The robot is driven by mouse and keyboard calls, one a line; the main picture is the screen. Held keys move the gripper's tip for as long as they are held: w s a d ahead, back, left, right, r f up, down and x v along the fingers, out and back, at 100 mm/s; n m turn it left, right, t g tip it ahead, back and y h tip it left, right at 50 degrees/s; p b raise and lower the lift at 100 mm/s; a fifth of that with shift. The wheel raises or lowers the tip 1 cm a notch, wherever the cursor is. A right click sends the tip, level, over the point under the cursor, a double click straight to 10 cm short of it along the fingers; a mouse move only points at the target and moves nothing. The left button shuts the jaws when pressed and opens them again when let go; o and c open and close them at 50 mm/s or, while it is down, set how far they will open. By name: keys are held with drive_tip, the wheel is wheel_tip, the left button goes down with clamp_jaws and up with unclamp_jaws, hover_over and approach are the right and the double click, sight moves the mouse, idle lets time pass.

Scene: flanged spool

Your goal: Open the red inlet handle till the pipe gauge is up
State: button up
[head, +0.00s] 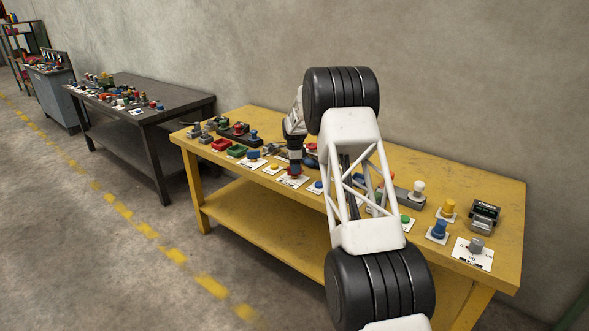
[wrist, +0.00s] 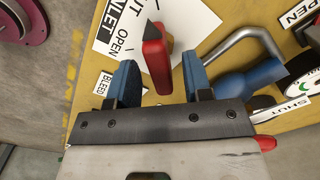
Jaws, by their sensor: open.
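The red inlet handle (wrist: 156,58) shows in the wrist view. It stands over a white card (wrist: 113,35) marked INLET, OPEN and SHUT. My gripper (wrist: 160,78) is open, with one blue finger on each side of the handle's near end. A gap shows on both sides, and the fingers are not closed on it. In the head view my gripper (head: 294,167) is low over the front of the yellow table, and my arm hides much behind it. A round black-and-white face (wrist: 305,92) is cut off at the right; I cannot tell if it is the pipe gauge.
A blue fitting (wrist: 245,82) with a bent grey pipe (wrist: 250,40) stands right of the handle. A BLEED label (wrist: 106,84) lies left of my fingers. Several knobs and buttons crowd the yellow table (head: 490,190). A grey wall runs behind.

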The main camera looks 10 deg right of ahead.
drive_tip(key=shift+f, duration=0.4)
clamp_jaws()
